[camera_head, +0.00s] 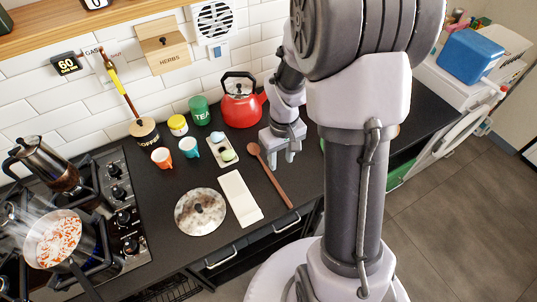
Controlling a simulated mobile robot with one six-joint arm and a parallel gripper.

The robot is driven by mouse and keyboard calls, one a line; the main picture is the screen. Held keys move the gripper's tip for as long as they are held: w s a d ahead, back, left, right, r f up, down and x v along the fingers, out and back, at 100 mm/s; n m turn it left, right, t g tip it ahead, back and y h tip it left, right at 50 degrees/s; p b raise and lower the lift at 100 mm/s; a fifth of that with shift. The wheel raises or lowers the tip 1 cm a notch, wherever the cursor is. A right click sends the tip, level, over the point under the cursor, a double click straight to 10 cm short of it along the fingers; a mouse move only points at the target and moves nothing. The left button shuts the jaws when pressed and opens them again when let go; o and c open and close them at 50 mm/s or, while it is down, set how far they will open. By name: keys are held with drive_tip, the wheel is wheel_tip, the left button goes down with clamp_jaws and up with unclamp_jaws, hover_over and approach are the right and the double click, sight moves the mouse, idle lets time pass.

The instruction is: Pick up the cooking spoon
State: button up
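The cooking spoon (271,176) is brown and wooden-looking. It lies flat on the dark counter, with its round head at the back and its handle running toward the counter's front edge. My gripper (278,158) points down just to the right of the spoon's head. Its two fingers are spread apart with nothing visible between them. I cannot tell its exact height above the counter. Part of my arm and column hides the counter to the right.
A white board (240,198) and a round lid (201,211) lie left of the spoon. A small tray (222,150) and a red kettle (243,108) stand behind. The hob (118,215) with a steaming pot (52,240) is at far left.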

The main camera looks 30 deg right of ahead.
drive_tip(key=b, duration=0.3)
hover_over(278, 186)
drive_tip(key=f, duration=0.9)
drive_tip(key=shift+s+a+f, duration=0.1)
drive_tip(key=shift+s+f, duration=0.05)
drive_tip(key=shift+s, duration=0.15)
drive_tip(key=f+b, duration=0.2)
drive_tip(key=f, duration=0.1)
drive_tip(key=f+b, duration=0.1)
drive_tip(key=f, duration=0.1)
drive_tip(key=shift+w, duration=0.3)
drive_tip(key=shift+r, duration=0.1)
drive_tip(key=shift+c, duration=0.2)
clamp_jaws()
